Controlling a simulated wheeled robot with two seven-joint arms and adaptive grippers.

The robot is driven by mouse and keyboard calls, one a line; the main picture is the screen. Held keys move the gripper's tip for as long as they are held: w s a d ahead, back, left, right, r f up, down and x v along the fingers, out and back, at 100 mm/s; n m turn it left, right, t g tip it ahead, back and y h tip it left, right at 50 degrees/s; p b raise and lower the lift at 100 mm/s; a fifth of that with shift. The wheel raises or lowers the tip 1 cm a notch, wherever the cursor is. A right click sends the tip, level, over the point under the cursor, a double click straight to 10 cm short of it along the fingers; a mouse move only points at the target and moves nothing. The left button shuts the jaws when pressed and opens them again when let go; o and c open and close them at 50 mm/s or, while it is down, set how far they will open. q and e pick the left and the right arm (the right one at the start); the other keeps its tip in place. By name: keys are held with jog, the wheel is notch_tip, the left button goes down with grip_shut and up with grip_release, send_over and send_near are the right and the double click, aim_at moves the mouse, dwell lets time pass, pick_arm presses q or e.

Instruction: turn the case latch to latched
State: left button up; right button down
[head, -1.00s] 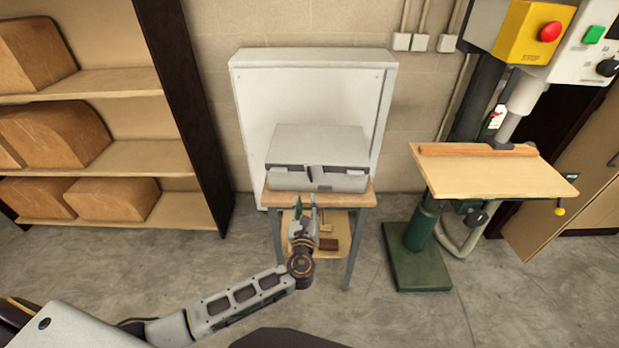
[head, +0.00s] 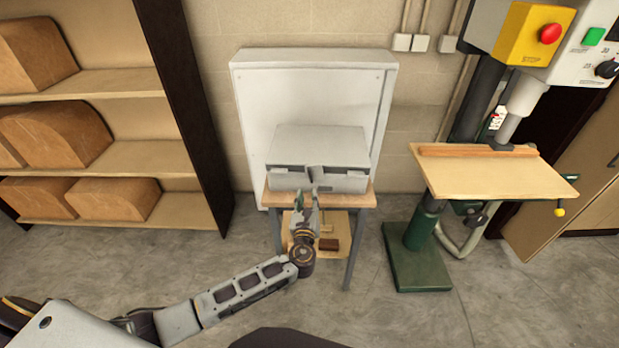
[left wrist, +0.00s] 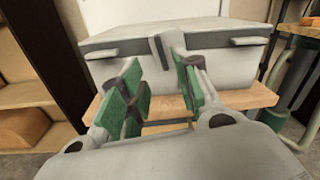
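A closed grey case (head: 318,150) stands on a small wooden-topped table (head: 362,199). Its latch (head: 314,174) is a short grey lever with a dark side at the middle of the front. In the left wrist view the latch (left wrist: 163,48) stands roughly upright, slightly tilted. My left gripper (head: 307,196) is just in front of and below the latch, pointing at the case. In the left wrist view its green-padded fingers (left wrist: 160,88) are apart, with nothing between them. Whether a fingertip touches the latch cannot be told. My right gripper is out of view.
A white panel (head: 250,90) stands behind the case. A brown block (head: 329,244) lies on the table's lower shelf. A shelf unit with brown blocks (head: 60,137) is at left. A drill press with a wooden table (head: 490,177) is at right. Floor between is clear.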

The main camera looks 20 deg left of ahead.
aim_at(310, 175)
pick_arm(q)
jog(key=shift+p+x, duration=0.6)
jog(key=shift+x, duration=4.7)
grip_shut()
